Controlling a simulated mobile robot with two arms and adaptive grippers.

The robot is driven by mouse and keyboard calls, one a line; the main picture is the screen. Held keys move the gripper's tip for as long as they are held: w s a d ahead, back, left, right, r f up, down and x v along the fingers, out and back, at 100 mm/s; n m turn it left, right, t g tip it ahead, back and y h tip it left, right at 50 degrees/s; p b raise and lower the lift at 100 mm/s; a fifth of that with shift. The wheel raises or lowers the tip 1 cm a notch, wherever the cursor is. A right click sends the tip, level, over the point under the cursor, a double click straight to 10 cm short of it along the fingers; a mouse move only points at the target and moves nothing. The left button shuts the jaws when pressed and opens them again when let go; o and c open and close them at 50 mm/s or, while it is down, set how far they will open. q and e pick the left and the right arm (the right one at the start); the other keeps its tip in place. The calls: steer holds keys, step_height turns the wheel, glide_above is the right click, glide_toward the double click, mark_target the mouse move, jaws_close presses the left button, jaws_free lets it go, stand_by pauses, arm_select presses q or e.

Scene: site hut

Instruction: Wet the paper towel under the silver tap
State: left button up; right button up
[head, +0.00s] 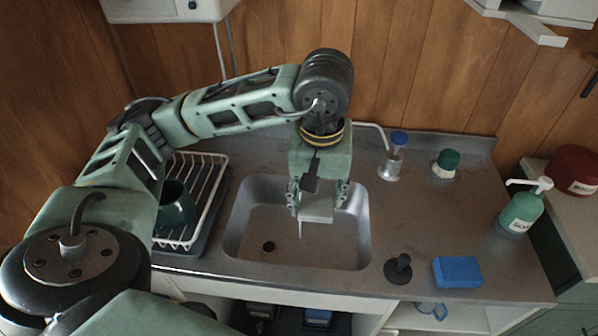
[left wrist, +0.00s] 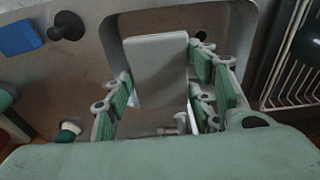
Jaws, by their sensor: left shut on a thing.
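A pale, flat rectangular piece, the paper towel (head: 317,208), is held between the fingers of my left gripper (head: 318,198) over the steel sink (head: 240,222). It also shows in the left wrist view (left wrist: 157,70), gripped at its sides by the green-padded fingers. A thin white streak hangs below it in the head view; I cannot tell whether it is water or part of the towel. The silver tap (head: 390,168) with a blue top stands behind the sink, to the right. My right gripper is not in view.
A white dish rack (head: 214,196) with a dark green mug (head: 175,207) stands left of the sink. On the right are a black stopper (head: 399,268), a blue sponge (head: 458,271), a green-topped jar (head: 445,164) and a green pump bottle (head: 521,211). The right counter's middle is clear.

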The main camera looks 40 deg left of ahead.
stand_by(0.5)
arm_select(q)
steer(key=shift+s+d+r, duration=0.1)
steer(key=shift+d+r, duration=0.1)
steer(key=shift+r, duration=0.05)
steer(key=d+r+p, duration=0.1)
steer(key=s+d+r+p, duration=0.1)
steer(key=d+r, duration=0.1)
steer(key=shift+s, duration=0.2)
steer(key=shift+s+d+r+p, duration=0.3)
steer(key=shift+d+p, duration=0.1)
steer(key=shift+d, duration=0.2)
